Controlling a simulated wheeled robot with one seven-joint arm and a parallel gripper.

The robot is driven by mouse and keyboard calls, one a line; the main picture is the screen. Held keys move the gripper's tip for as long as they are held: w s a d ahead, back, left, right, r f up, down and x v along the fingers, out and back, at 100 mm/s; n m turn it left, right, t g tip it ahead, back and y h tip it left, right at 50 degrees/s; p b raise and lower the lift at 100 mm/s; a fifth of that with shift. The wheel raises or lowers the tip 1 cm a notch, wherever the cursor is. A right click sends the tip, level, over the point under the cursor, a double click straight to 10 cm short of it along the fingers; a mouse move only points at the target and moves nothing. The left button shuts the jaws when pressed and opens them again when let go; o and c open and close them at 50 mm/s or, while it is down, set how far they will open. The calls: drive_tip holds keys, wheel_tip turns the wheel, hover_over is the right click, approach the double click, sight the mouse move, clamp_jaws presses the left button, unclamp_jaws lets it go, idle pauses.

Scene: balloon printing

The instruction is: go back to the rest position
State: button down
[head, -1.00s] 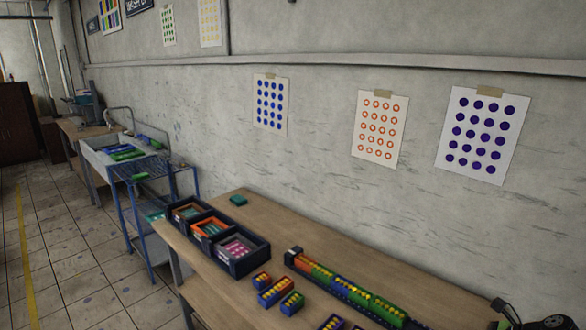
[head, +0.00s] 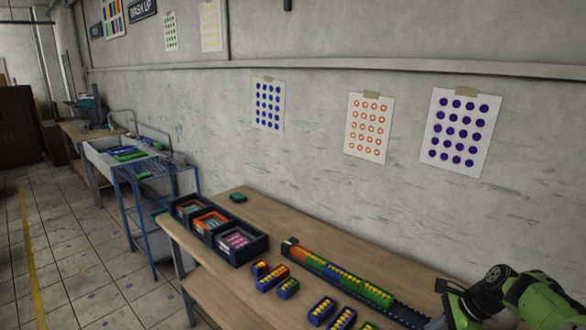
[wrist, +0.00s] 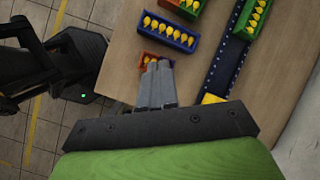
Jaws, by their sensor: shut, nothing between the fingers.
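My gripper (wrist: 158,80) shows in the wrist view as grey fingers pressed together, shut and empty. It is over the wooden table (wrist: 125,60), and its tips overlap an orange block with yellow pegs (wrist: 146,57) in the picture. I cannot tell the height of the tips above that block. A blue block with yellow pegs (wrist: 170,32) lies just beyond the tips. In the head view my green and black arm shows at the lower right; the fingertips are not clear there.
A dark rail (head: 335,270) with coloured blocks runs along the table. Loose blocks (head: 271,278) lie in front of it. Dark trays (head: 240,257) stand at the table's far left end. A blue rack (head: 140,200) stands beyond, and tiled floor (head: 75,265) is open at left.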

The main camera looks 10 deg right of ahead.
drive_tip(key=s+a+r+n+g+h, duration=0.1)
drive_tip(key=s+a+r+n+h, duration=0.15)
drive_tip(key=a+r+n, duration=0.5)
drive_tip(key=s+a+r+n+g+h, duration=0.1)
drive_tip(key=s+a+r+n+h, duration=0.25)
drive_tip(key=a, duration=0.65)
drive_tip(key=s+a+r+n+t, duration=0.1)
drive_tip(key=s+a+n, duration=0.1)
drive_tip(key=s, duration=0.4)
drive_tip(key=s+a+r+n+t+y, duration=0.1)
drive_tip(key=s+a+n, duration=0.2)
drive_tip(key=s+n, duration=0.2)
drive_tip(key=s+a+r+n+t, duration=0.1)
drive_tip(key=s+a+r+n, duration=0.1)
drive_tip(key=s, duration=0.5)
drive_tip(key=shift+s+a+n+t, duration=0.2)
drive_tip(key=shift+a+n+t, duration=0.2)
drive_tip(key=shift+a+n, duration=0.35)
